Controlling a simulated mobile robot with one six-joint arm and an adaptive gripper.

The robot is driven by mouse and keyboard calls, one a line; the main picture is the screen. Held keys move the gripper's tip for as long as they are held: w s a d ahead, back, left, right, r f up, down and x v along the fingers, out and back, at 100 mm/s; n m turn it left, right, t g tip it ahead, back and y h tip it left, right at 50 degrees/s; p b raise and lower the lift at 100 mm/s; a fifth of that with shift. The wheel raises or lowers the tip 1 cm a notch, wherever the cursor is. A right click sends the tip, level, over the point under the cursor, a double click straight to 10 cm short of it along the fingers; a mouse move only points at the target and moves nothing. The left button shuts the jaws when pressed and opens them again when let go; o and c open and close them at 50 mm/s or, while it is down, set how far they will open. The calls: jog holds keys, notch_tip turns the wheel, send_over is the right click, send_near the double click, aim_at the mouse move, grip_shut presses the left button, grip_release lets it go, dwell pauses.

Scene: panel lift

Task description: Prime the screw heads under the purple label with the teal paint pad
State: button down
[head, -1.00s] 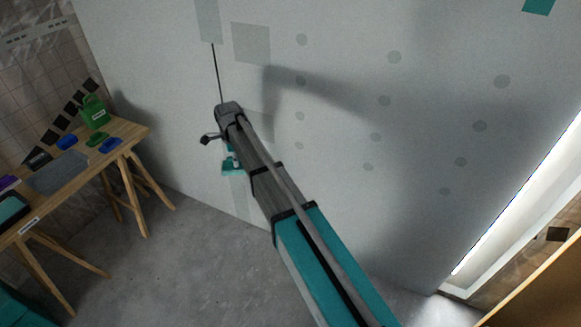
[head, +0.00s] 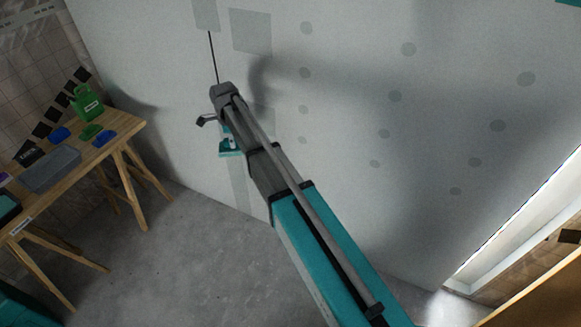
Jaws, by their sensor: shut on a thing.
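My gripper (head: 229,137) is at the far end of my arm, close to the pale wall panel and partly hidden by the arm's end. It is shut on the teal paint pad (head: 230,149), which shows just below it. I cannot tell whether the pad touches the panel. Rows of round grey spots (head: 395,96) cover the panel (head: 340,210) to the right of my gripper; I cannot make out whether they are screw heads. No purple label is visible on the panel. A teal label (head: 571,3) is cut off at the top right.
A wooden trestle table (head: 125,135) at left holds a green can (head: 88,103), a grey tray (head: 52,169), blue and green pieces, and a purple piece (head: 4,178) at the picture edge. A bright window (head: 515,225) is at right. The concrete floor (head: 150,265) between is clear.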

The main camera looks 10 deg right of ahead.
jog(key=shift+w+d, duration=0.15)
jog(key=shift+d, duration=0.1)
jog(key=s+d+f+n+t+h+b, duration=0.2)
jog(key=d+f+n+t+h+b, duration=0.8)
jog(key=b, duration=2.5)
jog(key=d+f+n+t, duration=0.1)
jog(key=d+f+t, duration=0.3)
jog(key=d+f, duration=0.2)
jog(key=shift+d+f+t, duration=0.3)
jog(key=shift+d+t, duration=0.1)
jog(key=shift+d, duration=0.95)
jog(key=shift+w+r, duration=0.1)
jog(key=x, duration=0.6)
jog(key=c, duration=1.1)
grip_release()
jog(key=shift+d, duration=0.1)
grip_shut()
